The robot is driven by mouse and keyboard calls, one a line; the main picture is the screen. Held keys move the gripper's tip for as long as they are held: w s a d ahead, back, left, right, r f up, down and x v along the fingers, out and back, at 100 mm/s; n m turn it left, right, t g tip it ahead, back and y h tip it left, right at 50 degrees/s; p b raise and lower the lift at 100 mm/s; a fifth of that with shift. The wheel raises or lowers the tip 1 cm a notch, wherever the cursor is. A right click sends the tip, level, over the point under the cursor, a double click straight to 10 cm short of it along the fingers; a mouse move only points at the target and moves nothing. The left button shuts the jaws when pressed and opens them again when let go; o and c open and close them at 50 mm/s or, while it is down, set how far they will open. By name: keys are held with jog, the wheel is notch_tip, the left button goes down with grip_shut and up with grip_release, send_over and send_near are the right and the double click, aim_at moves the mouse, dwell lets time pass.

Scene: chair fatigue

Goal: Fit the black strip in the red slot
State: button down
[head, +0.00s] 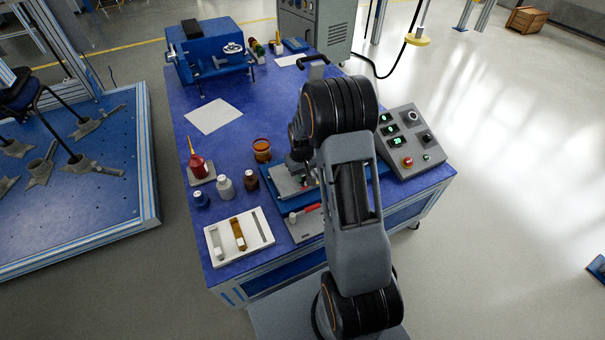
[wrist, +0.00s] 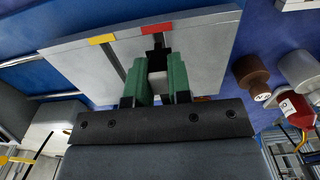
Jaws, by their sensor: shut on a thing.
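In the wrist view my gripper (wrist: 158,75) has green fingers shut on a dark piece, apparently the black strip (wrist: 155,56). Its end shows between the fingertips, and the rest is hidden by the fingers. The light grey plate (wrist: 80,63) lies beyond the fingers. It bears a red mark (wrist: 156,29) just past the strip and a yellow mark (wrist: 102,40) to the left. The red slot itself is mostly covered by the strip and fingers, so I cannot tell whether the strip is in it. In the head view my arm hides most of the gripper and plate.
A white tray (head: 212,245) with a brown strip (head: 238,233) lies at the table's near left. A red bottle (head: 197,167), a white bottle (head: 225,187) and a brown jar (head: 251,180) stand left of the plate. A control box (head: 410,145) stands right.

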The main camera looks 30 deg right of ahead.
jog(key=shift+f+b, duration=0.8)
jog(key=shift+f, duration=0.35)
jog(key=c, duration=1)
grip_release()
jog(key=shift+o, duration=0.2)
jog(key=shift+r, duration=0.1)
notch_tip(320, 180, up, 14)
jog(key=p, duration=0.3)
jog(key=shift+p, duration=0.4)
jog(key=s+a+r+t+p, duration=0.1)
jog(key=s+a+r+p, duration=0.2)
jog(key=s+r+p, duration=0.3)
jog(key=s+a+r+t+p, duration=0.1)
jog(key=s+a+r+p, duration=0.2)
jog(key=r, duration=1.3)
jog(key=s+a+r+t+p, duration=0.1)
jog(key=s+a+r+p, duration=0.3)
jog(key=s+r+p, duration=0.5)
jog(key=r+p, duration=0.2)
jog(key=p, duration=0.1)
jog(key=shift+s+t, duration=0.3)
jog(key=shift+s, duration=0.05)
